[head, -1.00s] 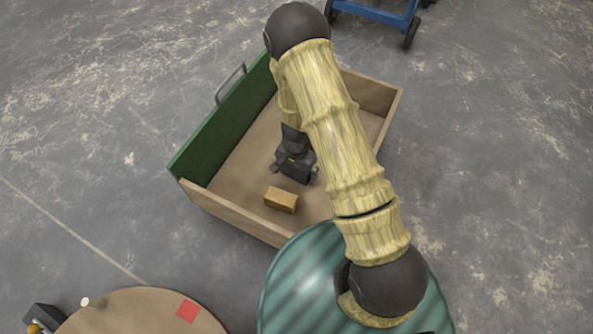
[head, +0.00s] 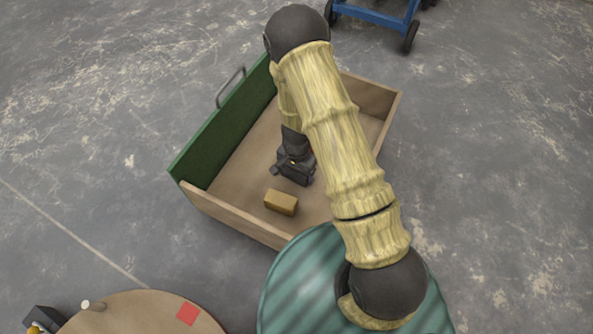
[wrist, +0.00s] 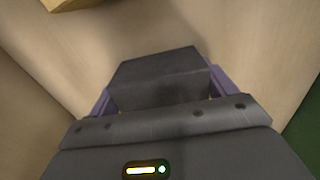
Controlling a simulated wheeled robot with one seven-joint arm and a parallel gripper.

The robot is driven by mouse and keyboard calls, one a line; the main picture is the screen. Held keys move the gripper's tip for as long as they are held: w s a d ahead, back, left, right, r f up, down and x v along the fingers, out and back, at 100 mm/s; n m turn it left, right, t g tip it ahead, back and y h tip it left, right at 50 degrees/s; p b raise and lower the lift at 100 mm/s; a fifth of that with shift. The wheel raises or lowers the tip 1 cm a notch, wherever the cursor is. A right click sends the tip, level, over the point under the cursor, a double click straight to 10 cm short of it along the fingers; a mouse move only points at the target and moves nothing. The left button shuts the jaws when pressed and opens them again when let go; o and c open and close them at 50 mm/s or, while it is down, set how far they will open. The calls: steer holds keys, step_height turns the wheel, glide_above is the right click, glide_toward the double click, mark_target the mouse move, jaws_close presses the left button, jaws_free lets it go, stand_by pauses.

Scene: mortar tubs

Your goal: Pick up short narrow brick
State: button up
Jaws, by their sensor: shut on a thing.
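A short dark grey brick (wrist: 158,78) sits between the two purple-edged fingers of my gripper (wrist: 160,92) in the wrist view, touched on both sides. My gripper is shut on it. In the head view my gripper (head: 293,171) is low inside the wooden drawer-like box, and the dark brick is hard to tell from the dark gripper there. I cannot tell whether the brick touches the box floor.
A tan brick (head: 281,202) lies close by on the floor of the box (head: 232,214), with its corner also in the wrist view (wrist: 68,4). The box has a green front (head: 222,126) on the left. A round table (head: 140,312) and a blue cart (head: 375,13) stand outside.

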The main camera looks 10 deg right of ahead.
step_height(320, 180, up, 10)
steer(key=p, duration=0.6)
steer(key=shift+f+p, duration=0.1)
steer(key=shift+p, duration=0.3)
steer(key=w+d+r+n+p, duration=0.2)
steer(key=r+p, duration=0.3)
steer(key=r, duration=0.3)
steer(key=w+d+r+n+p, duration=0.2)
steer(key=d+r+n+p, duration=0.1)
steer(key=r, duration=0.6)
steer(key=w+d+r+n+p, duration=0.2)
steer(key=d+r+p, duration=0.2)
steer(key=r+p, duration=0.3)
steer(key=shift+w+r+p, duration=0.15)
steer(key=shift+r+p, duration=0.2)
steer(key=shift+r, duration=0.55)
